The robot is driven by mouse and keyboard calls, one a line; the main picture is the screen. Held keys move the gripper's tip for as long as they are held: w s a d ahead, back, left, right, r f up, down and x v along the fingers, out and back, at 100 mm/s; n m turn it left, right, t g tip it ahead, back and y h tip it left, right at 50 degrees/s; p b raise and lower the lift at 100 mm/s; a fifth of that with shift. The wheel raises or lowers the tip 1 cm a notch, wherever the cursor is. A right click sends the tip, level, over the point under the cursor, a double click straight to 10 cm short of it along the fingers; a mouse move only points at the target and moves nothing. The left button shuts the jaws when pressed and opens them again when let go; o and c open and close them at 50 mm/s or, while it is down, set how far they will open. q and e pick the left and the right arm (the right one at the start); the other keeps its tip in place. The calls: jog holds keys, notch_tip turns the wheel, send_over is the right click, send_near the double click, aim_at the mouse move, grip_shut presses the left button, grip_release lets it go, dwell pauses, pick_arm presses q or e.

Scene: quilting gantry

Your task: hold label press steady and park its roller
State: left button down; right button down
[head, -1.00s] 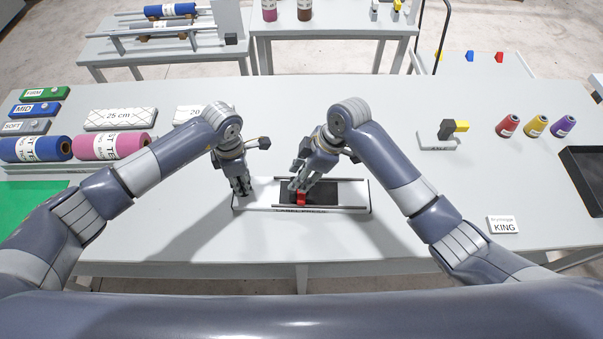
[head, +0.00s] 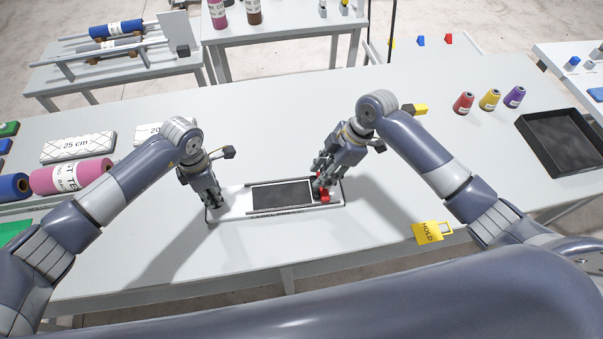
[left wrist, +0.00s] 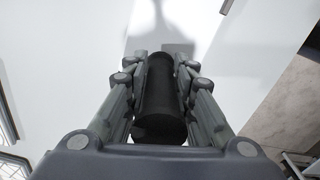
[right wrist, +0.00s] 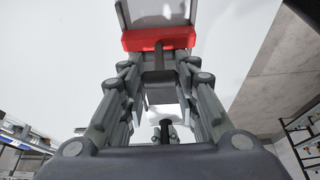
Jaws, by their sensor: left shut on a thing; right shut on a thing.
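The label press (head: 234,204) lies on the near part of the table, a white base with a dark bed (head: 282,195) between two rails. My left gripper (head: 213,204) is at its left end, shut on a black cylindrical grip (left wrist: 160,95). My right gripper (head: 320,192) is at the right end, shut on the handle of the red roller (head: 325,197). The red part also shows beyond the fingers in the right wrist view (right wrist: 158,38). The roller is beside the right edge of the dark bed, which is uncovered. The fingers partly hide the roller and handle.
A yellow HOLD tag (head: 432,232) lies right of the press. Thread cones (head: 489,100) and a black tray (head: 562,142) stand at the far right. A pink roll (head: 70,177) and a 25 cm block (head: 78,148) are at left.

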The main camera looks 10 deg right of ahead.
pick_arm(q)
jog(key=shift+s+a+f, duration=0.25)
jog(key=shift+f, duration=0.1)
pick_arm(e)
jog(key=shift+d+f, duration=0.1)
jog(key=shift+d, duration=1)
jog(key=c, duration=1.2)
grip_release()
jog(key=shift+s+d, duration=0.1)
jog(key=shift+d, duration=0.05)
pick_arm(q)
jog(key=shift+d, duration=0.1)
pick_arm(e)
jog(key=v, duration=1.2)
jog(key=shift+s, duration=0.15)
